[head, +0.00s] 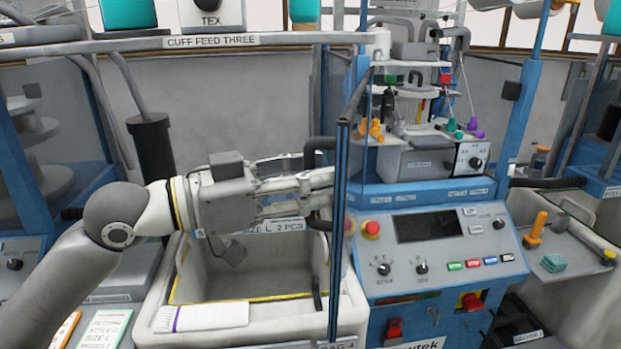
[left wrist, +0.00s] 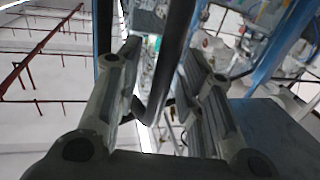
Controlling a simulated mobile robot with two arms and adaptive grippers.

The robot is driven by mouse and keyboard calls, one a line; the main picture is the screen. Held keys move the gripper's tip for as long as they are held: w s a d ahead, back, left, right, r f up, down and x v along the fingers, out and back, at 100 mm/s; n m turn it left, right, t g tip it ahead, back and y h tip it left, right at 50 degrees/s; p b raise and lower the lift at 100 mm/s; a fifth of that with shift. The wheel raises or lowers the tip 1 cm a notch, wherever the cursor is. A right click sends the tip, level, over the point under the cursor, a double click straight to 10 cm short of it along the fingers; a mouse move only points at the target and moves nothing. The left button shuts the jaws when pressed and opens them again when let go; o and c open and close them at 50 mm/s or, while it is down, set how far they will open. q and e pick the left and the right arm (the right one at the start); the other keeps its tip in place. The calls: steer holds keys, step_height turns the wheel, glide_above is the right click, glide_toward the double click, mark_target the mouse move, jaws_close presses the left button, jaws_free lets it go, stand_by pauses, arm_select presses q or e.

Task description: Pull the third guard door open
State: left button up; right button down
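The guard door (head: 341,230) shows nearly edge-on in the head view, as a narrow dark blue frame between the grey bin and the blue control panel. Its top edge slants back toward the machine; how far it stands open is hard to tell. A dark bar handle (head: 318,146) is on its left side and shows large in the left wrist view (left wrist: 172,60). My left gripper (head: 332,187) is at this handle, with its fingers (left wrist: 162,55) apart on either side of the bar. A gap shows on the bar's left; firm contact is not visible. My right gripper is out of view.
A label reading "CUFF FEED THREE" (head: 211,41) is on the rail above. A grey bin (head: 280,326) stands below my left gripper. The control panel (head: 440,250) with a red button (head: 371,228) is right of the door. A side tray (head: 580,255) holds small items.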

arm_select(q)
steer(key=v, duration=1.2)
stand_by(0.4)
